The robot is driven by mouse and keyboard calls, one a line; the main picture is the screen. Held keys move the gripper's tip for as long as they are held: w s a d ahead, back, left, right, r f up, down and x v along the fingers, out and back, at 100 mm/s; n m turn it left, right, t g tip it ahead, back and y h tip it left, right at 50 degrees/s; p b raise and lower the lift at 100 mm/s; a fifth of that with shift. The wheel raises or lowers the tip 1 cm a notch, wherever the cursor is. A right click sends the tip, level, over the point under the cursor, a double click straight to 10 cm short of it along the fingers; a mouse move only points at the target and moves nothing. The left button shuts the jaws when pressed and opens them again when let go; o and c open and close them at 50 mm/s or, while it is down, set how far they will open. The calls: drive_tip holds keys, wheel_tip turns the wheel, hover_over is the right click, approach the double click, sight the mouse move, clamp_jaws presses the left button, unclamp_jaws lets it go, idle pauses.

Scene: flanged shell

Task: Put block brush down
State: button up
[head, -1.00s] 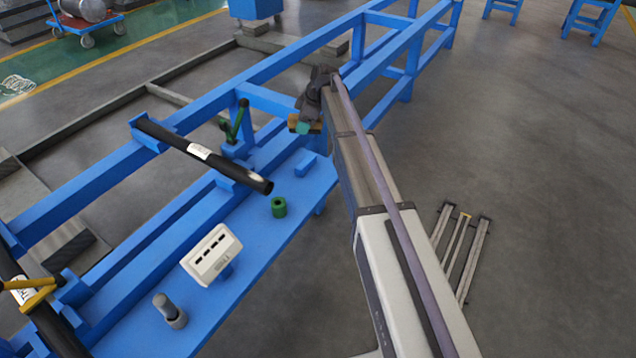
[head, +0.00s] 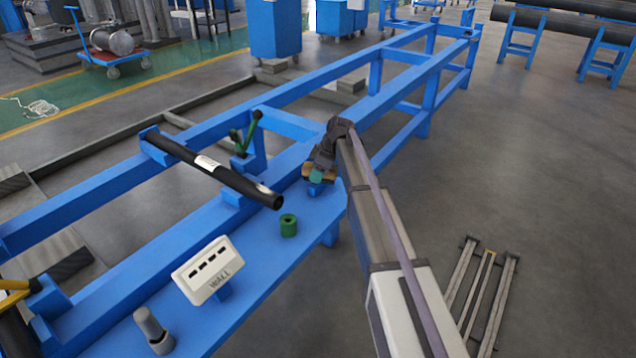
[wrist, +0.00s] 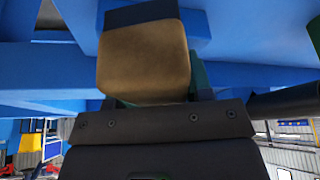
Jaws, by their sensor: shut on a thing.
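My gripper (head: 318,178) is at the right end of the blue bench shelf, beside the upright post. It is shut on the block brush (head: 307,173), whose tan-brown body shows beside a teal part. In the wrist view the brush (wrist: 145,62) fills the upper middle as a rounded tan block with a dark strip on its far side. Blue bench surface lies right behind it. I cannot tell whether the brush touches the shelf. The fingers are mostly hidden behind the brush and the wrist housing.
The blue shelf (head: 255,275) holds a green ring (head: 288,225), a white slotted box marked WALL (head: 207,270) and a grey cylinder (head: 153,328). A black pipe (head: 215,168) rests on the frame above. A green-handled clamp (head: 245,135) stands behind it.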

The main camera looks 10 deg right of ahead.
drive_tip(key=shift+p, duration=0.3)
drive_tip(key=shift+f, duration=0.3)
drive_tip(key=shift+s+f+b, duration=0.1)
drive_tip(key=shift+s+b, duration=0.05)
drive_tip(key=shift+b, duration=0.4)
drive_tip(key=shift+s, duration=0.15)
